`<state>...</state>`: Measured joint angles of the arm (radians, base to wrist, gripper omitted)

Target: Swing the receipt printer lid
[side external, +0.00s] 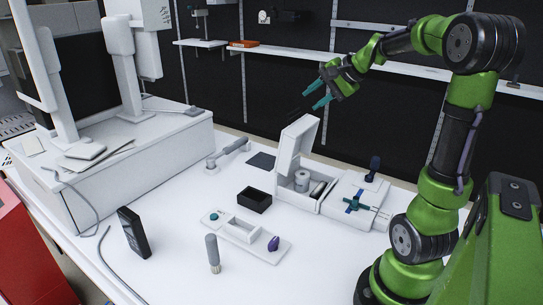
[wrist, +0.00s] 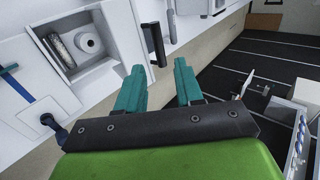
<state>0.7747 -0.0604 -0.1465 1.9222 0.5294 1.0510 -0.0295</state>
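The receipt printer (side external: 288,196) is a white box near the back right of the counter. Its lid (side external: 299,143) stands open, roughly upright with a slight tilt. A white paper roll (side external: 302,180) and a grey cylinder show inside. In the wrist view, the printer (wrist: 108,72) is at the upper left with the paper roll (wrist: 89,43) visible in its opening; I cannot clearly pick out the lid there. My gripper (side external: 313,94) is open and empty, above and slightly beyond the lid, apart from it. Its teal fingers (wrist: 158,70) are spread with nothing between them.
Right of the printer are a white box with a blue-teal cross (side external: 353,205) and a dark blue-handled object (side external: 374,167). A black tray (side external: 254,201), white compartment tray (side external: 240,236), grey-handled brush (side external: 212,252) and black handheld device (side external: 132,233) stand left and front. A wall shelf (side external: 330,58) runs behind.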

